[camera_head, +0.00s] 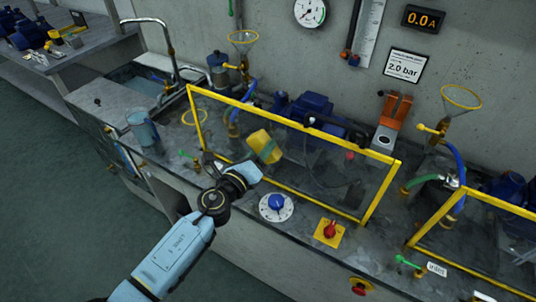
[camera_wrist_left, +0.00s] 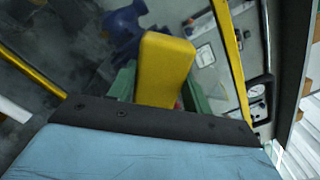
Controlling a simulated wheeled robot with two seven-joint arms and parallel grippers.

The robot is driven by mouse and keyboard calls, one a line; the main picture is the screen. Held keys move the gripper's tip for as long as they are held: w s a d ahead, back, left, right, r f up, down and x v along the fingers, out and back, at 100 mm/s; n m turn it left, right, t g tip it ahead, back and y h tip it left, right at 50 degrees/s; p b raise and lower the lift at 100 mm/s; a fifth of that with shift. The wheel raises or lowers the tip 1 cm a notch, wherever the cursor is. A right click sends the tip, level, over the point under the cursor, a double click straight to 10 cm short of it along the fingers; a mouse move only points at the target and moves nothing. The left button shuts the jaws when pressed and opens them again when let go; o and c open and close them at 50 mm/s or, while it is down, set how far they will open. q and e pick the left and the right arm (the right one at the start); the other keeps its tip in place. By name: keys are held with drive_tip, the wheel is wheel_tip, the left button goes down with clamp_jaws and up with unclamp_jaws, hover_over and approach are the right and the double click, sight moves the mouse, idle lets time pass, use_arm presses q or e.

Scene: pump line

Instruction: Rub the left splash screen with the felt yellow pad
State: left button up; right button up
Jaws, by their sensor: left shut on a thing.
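The left splash screen is a clear panel in a yellow frame (camera_head: 300,125), standing tilted on the bench; parts of its frame also show in the left wrist view (camera_wrist_left: 232,62). The felt yellow pad (camera_head: 261,142) is a yellow block near the left half of the panel; it shows large in the left wrist view (camera_wrist_left: 165,62). My left gripper (camera_head: 268,155) is shut on the pad, with green fingers on both sides of it. I cannot tell if the pad touches the panel. My right gripper is in neither view.
A blue dial (camera_head: 276,203) and a red knob on a yellow plate (camera_head: 329,233) sit in front of the screen. A second yellow-framed screen (camera_head: 480,205) stands at the right. A blue-grey cup (camera_head: 142,128) and a sink with a tap (camera_head: 165,50) are at the left.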

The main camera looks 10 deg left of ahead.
use_arm(q)
drive_tip(key=shift+w+a+r+b, duration=0.15)
drive_tip(key=shift+w+a, duration=0.25)
drive_tip(key=shift+a, duration=0.55)
drive_tip(key=shift+w+a+f+b, duration=0.1)
drive_tip(key=shift+w+a+b, duration=0.2)
drive_tip(key=shift+a, duration=0.65)
drive_tip(key=shift+v, duration=2.9)
drive_tip(key=shift+s, duration=0.15)
drive_tip(key=v, duration=0.2)
drive_tip(key=shift+s+a, duration=0.1)
drive_tip(key=shift+s, duration=0.25)
drive_tip(key=shift+r, duration=0.1)
